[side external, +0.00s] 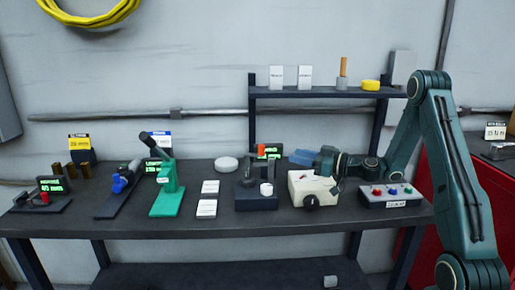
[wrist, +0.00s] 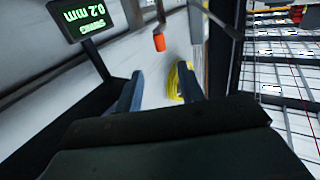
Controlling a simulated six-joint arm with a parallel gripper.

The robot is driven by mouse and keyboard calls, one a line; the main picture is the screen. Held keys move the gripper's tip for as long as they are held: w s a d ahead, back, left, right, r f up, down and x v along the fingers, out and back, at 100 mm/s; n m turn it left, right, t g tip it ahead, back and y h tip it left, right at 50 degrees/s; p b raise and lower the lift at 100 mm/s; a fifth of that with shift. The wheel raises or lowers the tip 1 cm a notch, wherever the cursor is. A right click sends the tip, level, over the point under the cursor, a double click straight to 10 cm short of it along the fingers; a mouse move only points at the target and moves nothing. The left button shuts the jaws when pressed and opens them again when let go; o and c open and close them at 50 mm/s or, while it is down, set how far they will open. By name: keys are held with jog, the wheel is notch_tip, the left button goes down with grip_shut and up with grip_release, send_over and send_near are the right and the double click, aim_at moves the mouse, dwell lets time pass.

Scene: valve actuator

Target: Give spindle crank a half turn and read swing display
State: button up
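In the side view the orange handle (side external: 261,150) and the display (side external: 270,152) stand at the rear middle of the bench; the text is too small to read there. My gripper (wrist: 162,90) has its two fingers apart with nothing between them. The handle lies beyond the fingertips. In the side view my gripper (side external: 320,162) is above the cream box, right of the handle.
The cream box (side external: 313,190) with a black knob sits below my gripper. A button box (side external: 390,194) is at right, and a dark fixture (side external: 256,196) is left of the cream box. A shelf (side external: 320,92) rises behind. A green press (side external: 167,190) stands further left.

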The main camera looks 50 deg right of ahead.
aim_at(261, 154)
jog(key=x, duration=1.3)
jog(key=shift+w, duration=0.3)
jog(key=shift+a, duration=0.1)
grip_shut()
